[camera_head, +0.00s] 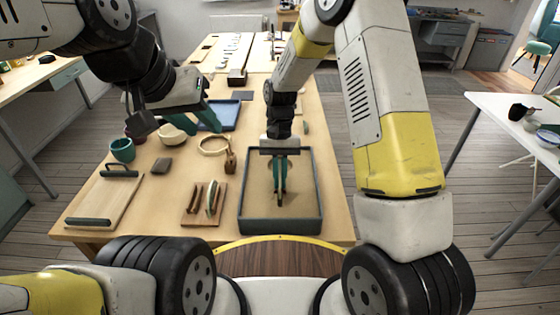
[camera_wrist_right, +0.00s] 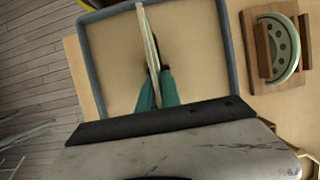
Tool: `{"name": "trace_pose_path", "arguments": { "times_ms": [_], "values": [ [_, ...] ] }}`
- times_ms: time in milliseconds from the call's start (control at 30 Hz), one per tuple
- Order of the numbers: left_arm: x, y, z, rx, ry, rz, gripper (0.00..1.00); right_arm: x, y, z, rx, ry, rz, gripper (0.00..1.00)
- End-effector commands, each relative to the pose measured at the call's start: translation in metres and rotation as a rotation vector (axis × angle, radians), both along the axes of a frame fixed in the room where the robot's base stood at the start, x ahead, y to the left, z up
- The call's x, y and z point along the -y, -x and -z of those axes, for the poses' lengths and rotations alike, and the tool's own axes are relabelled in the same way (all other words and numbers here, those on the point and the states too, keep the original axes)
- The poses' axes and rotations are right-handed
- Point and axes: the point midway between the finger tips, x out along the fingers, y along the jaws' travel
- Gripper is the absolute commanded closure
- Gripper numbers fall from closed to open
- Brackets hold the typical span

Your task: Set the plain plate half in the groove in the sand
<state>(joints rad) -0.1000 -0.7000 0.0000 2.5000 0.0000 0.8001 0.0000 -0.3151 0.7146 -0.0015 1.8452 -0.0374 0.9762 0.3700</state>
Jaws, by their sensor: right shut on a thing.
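My right gripper (camera_head: 280,188) points down over the sand tray (camera_head: 243,212). It is shut on the plain plate half (camera_wrist_right: 151,45), a thin pale edge between the teal fingers in the right wrist view. The half stands upright, edge-on, over the sand (camera_wrist_right: 112,75). A dark line beside it may be the groove or a shadow; I cannot tell whether the half touches the sand. Another plate half (camera_wrist_right: 287,48), pale green with dark dots, stands in a wooden rack (camera_head: 190,217) left of the tray. My left gripper (camera_head: 208,116) is open and empty above the table's left side.
A board with dark handles (camera_head: 103,198) lies at the table's left. The tray walls surround the right gripper.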

Motion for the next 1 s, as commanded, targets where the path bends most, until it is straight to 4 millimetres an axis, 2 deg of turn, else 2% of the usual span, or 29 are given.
{"name": "trace_pose_path", "arguments": {
  "times_ms": [733,1000],
  "values": [
    [0.0,0.0,0.0,0.0,0.0,0.0,0.66,0.0003,0.0004,0.0014,-0.001,0.001,0.0,1.0],
    [0.0,0.0,0.0,0.0,0.0,0.0,0.66,0.0001,0.0,-0.0079,0.0,0.0,0.0,1.0]
  ]
}}
